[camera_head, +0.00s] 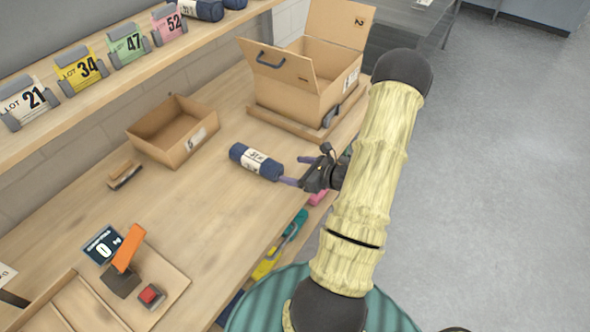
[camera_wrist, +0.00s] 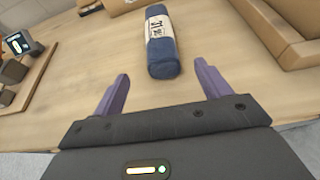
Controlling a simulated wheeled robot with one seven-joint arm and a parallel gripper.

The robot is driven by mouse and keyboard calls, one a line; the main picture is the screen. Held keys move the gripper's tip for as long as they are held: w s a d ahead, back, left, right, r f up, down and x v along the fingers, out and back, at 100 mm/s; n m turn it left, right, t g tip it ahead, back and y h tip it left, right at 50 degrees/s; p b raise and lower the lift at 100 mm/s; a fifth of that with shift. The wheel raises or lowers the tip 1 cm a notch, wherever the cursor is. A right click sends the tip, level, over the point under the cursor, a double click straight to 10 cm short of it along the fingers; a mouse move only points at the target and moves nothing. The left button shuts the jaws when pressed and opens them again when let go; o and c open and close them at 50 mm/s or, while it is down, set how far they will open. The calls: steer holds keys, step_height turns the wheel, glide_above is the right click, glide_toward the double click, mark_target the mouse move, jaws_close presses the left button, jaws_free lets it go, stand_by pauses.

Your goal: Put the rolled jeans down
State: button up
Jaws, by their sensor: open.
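The rolled jeans (camera_head: 256,162) are a dark blue roll with a white printed label, lying on the wooden workbench (camera_head: 203,225). In the wrist view the roll (camera_wrist: 161,42) lies on the bench just beyond the fingertips. My gripper (camera_head: 294,172) is beside the right end of the roll, near the bench's front edge. In the wrist view its two purple fingers (camera_wrist: 163,83) are spread apart with bare bench between them. The roll is not between the fingers, and the near end of it appears clear of them.
An open cardboard box (camera_head: 296,88) stands at the back right, and a small open carton (camera_head: 174,137) is to the left. A brush-like item (camera_head: 124,175) and a counter display (camera_head: 102,246) are on the bench. A shelf (camera_head: 110,90) with lot cards runs above. Bench around the roll is clear.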

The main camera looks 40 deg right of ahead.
steer(key=s+a+r+n+g+y, duration=0.25)
steer(key=a+n+g, duration=0.25)
steer(key=a+n, duration=0.3)
steer(key=s+a+r+n+g+y, duration=0.1)
steer(key=s+a+r+n+g, duration=0.3)
steer(key=a+n, duration=0.45)
steer(key=s+a+r+n+g+h, duration=0.1)
steer(key=a+r+n+h, duration=0.4)
steer(key=n, duration=1)
step_height(320, 180, up, 3)
steer(key=s+h, duration=0.1)
steer(key=h, duration=0.2)
steer(key=shift+a+n, duration=0.35)
steer(key=shift+a, duration=0.05)
steer(key=shift+s+f, duration=0.1)
